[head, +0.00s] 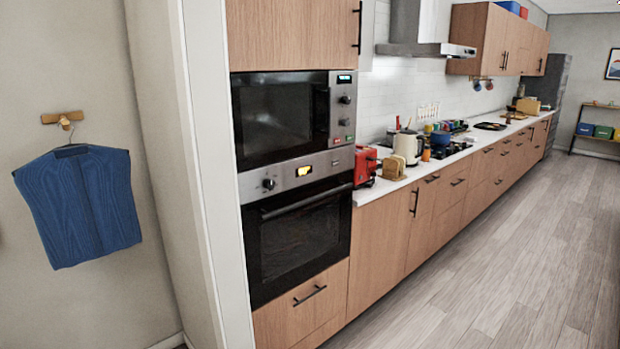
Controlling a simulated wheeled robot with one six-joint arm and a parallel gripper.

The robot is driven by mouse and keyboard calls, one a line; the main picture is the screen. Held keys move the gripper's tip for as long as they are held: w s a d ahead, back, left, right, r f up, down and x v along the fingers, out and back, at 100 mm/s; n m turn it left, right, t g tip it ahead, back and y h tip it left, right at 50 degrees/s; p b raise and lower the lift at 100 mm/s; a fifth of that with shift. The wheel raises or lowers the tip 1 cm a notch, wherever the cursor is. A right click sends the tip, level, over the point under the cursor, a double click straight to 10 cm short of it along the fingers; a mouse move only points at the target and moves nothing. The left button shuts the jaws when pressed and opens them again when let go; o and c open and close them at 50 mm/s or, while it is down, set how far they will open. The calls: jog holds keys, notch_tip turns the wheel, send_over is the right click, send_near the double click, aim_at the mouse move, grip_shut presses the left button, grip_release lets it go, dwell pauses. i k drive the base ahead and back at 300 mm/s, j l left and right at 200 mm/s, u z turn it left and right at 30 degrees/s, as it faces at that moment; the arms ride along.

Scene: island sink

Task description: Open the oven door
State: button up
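The oven (299,245) is built into a tall wood-fronted cabinet, left of the picture's middle. Its black glass door is shut, with a dark horizontal bar handle (306,201) along the top. Above the door is a steel control panel (296,173) with knobs and a small lit display. A microwave (281,115) with a dark door sits directly above the oven. My gripper is not in view.
A white wall end (180,150) stands close left of the oven cabinet. A drawer (303,301) is below the oven. The counter (400,178) to the right carries a red appliance (365,165) and a kettle (407,148). The wooden floor (510,240) at right is clear.

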aim_at(289, 236)
jog(key=i+j+z, duration=0.1)
jog(key=i, duration=0.35)
jog(key=i+j, duration=0.2)
jog(key=i, duration=0.25)
jog(key=i+j+z, duration=0.15)
jog(key=i, duration=0.3)
jog(key=i+j+z, duration=0.1)
jog(key=i+j, duration=0.15)
jog(key=i, duration=0.2)
